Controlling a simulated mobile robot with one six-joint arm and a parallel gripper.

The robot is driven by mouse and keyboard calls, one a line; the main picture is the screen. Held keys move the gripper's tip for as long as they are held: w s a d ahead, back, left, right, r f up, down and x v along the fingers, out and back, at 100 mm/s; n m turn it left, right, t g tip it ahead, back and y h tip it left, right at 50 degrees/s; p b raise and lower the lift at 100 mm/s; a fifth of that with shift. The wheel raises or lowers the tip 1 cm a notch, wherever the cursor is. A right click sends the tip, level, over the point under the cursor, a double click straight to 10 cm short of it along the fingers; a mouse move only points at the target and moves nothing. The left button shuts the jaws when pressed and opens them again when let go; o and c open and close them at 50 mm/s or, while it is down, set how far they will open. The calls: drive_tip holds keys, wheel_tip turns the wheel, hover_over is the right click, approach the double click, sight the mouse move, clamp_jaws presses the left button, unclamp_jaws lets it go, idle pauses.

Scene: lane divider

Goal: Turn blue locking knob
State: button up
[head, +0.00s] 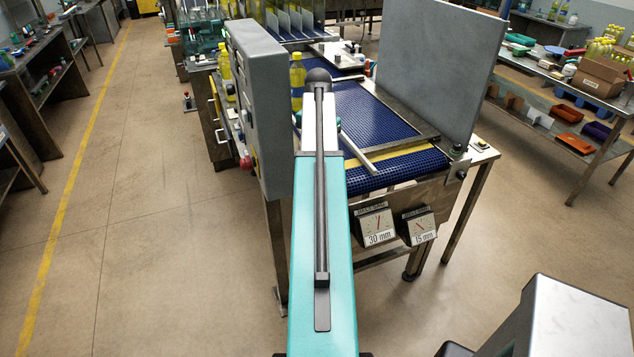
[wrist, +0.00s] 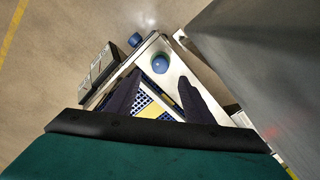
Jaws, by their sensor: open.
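In the wrist view a round blue knob (wrist: 160,64) sits on a steel strip at the corner of the conveyor frame. My gripper (wrist: 159,77) is open, with its two dark fingers pointing towards the knob. The knob shows between and just beyond the fingertips; no contact is visible, and I cannot tell the height gap. A second blue round part (wrist: 135,40) shows just outside the frame's edge.
The blue conveyor belt (head: 374,125) runs between a left grey panel (head: 257,105), close to my arm, and a right grey panel (head: 440,60). Two dials, marked 30 mm (head: 374,224) and 15 mm (head: 418,226), hang at the front. Yellow bottles (head: 298,75) stand behind. Floor at left is clear.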

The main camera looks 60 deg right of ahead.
drive_tip(key=shift+f+b, duration=2.45)
drive_tip(key=shift+f, duration=1.85)
drive_tip(key=c, duration=1.1)
